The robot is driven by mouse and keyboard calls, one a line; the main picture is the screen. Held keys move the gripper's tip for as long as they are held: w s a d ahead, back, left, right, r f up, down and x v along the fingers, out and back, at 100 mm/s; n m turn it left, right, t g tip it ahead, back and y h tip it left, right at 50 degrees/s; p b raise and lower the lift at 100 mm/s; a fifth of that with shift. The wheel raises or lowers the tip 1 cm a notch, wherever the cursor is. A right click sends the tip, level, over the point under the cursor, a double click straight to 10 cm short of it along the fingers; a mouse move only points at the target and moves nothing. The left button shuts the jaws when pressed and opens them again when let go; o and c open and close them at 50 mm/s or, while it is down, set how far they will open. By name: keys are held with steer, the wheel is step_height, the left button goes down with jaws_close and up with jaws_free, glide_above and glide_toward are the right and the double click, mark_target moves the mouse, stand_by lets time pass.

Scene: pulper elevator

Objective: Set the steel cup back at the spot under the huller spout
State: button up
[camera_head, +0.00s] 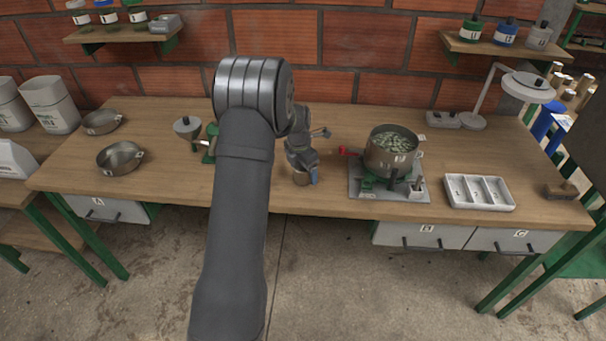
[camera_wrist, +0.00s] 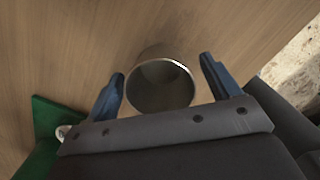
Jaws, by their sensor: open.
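The steel cup (camera_wrist: 173,94) is in the middle of the wrist view, its round mouth facing the camera. In the head view its small brownish side (camera_head: 300,180) shows near the table's front edge. My gripper (camera_wrist: 162,70) is open, with one blue finger on each side of the cup; small gaps show between fingers and cup. In the head view my gripper (camera_head: 306,176) points down at the table. A green-based device with a funnel top (camera_head: 187,126), likely the huller, stands left of my arm, which hides much of it. I cannot make out its spout.
A green part (camera_wrist: 45,122) lies left of my gripper in the wrist view. Right of the cup, a pot (camera_head: 392,155) sits on a burner with a red handle. A white divided tray (camera_head: 478,207) and a lamp (camera_head: 528,86) are farther right. Two pans (camera_head: 120,158) stand left.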

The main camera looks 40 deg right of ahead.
steer(key=c, duration=1.1)
steer(key=shift+r, duration=0.1)
